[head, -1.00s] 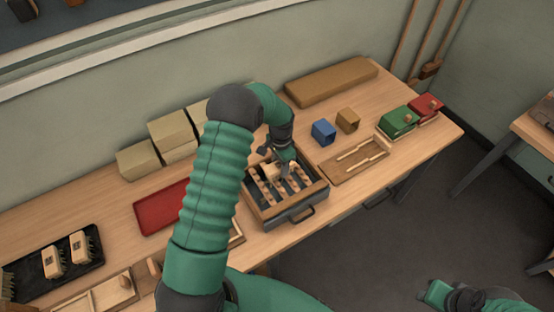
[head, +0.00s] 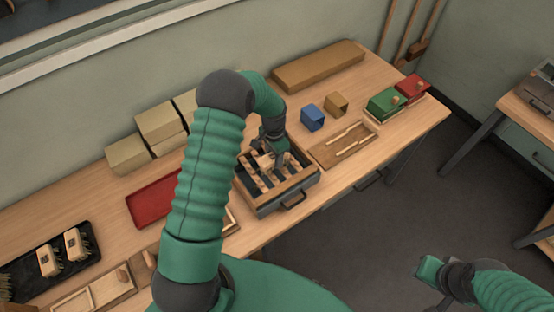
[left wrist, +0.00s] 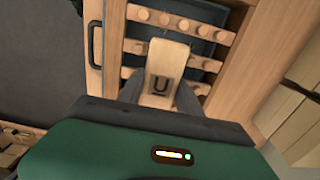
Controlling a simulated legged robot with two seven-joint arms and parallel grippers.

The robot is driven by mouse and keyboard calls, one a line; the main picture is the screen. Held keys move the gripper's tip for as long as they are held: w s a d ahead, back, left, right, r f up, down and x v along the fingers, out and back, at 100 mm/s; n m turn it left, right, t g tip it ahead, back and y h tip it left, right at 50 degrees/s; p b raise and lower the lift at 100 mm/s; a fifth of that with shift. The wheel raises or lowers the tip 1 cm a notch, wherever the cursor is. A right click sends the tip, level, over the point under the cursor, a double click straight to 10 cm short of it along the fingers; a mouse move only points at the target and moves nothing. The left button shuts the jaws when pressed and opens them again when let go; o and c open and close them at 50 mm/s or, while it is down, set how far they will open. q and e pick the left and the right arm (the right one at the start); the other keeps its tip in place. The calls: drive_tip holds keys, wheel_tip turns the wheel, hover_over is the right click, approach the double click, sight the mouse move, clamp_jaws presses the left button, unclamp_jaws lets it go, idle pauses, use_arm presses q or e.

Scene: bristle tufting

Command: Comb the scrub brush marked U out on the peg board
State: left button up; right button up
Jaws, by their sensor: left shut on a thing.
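The scrub brush marked U (left wrist: 166,72) is a pale wooden block with a dark letter U on its face. My left gripper (head: 273,161) is shut on it, over the peg board; the brush (head: 265,162) shows only partly in the head view. The peg board (head: 291,194) is a grey and wood tray with a front handle and several rows of wooden pegs. In the left wrist view the pegged rails (left wrist: 180,22) lie under and beyond the brush. The bristle side is hidden, so I cannot tell contact with the pegs. My right gripper (head: 428,272) is at lower right, away from the bench; its fingers are unclear.
A black tray (head: 82,272) with two brushes is at left. A red tray (head: 148,201), pale blocks (head: 160,121), a blue cup (head: 312,117), a brown cup (head: 336,103), a wooden tray (head: 344,145) and green (head: 386,104) and red (head: 411,87) boxes share the bench.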

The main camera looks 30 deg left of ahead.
use_arm(q)
drive_tip(key=shift+w+a, duration=0.25)
drive_tip(key=shift+a, duration=0.6)
drive_tip(key=w+a+r+p, duration=0.1)
drive_tip(key=a+r+p, duration=0.2)
drive_tip(key=r, duration=0.3)
drive_tip(key=shift+w+a, duration=0.3)
drive_tip(key=shift+a, duration=0.05)
